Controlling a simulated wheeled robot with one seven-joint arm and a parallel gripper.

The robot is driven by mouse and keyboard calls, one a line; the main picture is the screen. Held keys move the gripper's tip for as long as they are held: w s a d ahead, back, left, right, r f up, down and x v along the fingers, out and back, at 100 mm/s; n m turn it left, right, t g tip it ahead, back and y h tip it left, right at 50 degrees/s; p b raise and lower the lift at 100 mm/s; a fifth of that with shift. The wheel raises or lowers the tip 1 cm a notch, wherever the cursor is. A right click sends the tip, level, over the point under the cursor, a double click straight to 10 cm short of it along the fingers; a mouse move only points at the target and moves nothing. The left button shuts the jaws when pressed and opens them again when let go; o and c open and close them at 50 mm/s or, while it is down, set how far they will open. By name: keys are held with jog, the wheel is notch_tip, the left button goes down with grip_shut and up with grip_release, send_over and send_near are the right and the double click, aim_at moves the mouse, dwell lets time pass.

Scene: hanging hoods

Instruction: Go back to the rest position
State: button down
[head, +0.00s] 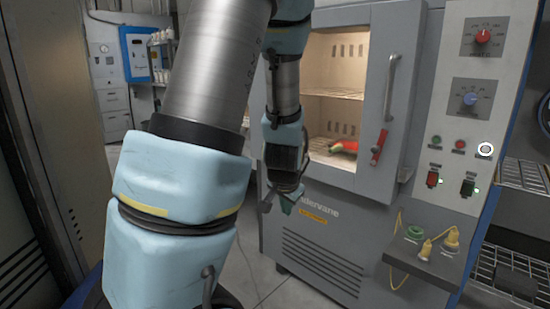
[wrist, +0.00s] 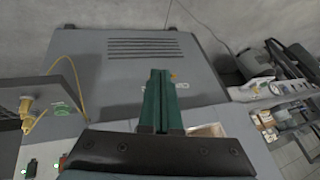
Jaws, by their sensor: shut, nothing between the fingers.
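My gripper (wrist: 161,80) is shut and empty, with its green fingers together in the wrist view. In the head view my gripper (head: 287,207) hangs low in front of the grey oven cabinet (head: 322,262), left of its lower front. The cabinet's vented front also shows in the wrist view (wrist: 150,62). The cabinet's windowed door (head: 396,85) has a long handle and a red latch (head: 379,147). Through the window a red and green object (head: 344,147) lies on the lit chamber floor. My arm hides part of the cabinet's left side.
A control panel (head: 467,108) with dials and buttons stands right of the door. A small shelf (head: 428,258) with yellow-corded plugs juts out below it. Wire racks (head: 522,176) stand at the far right. Bare floor (head: 240,268) shows left of the cabinet.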

jog(key=s+a+r+n+g+p, duration=0.3)
jog(key=s+a+r+n, duration=0.3)
jog(key=s+a, duration=0.3)
jog(key=s+r+g, duration=0.1)
jog(key=s, duration=0.2)
jog(key=shift+a+n, duration=0.3)
jog(key=shift+a, duration=0.05)
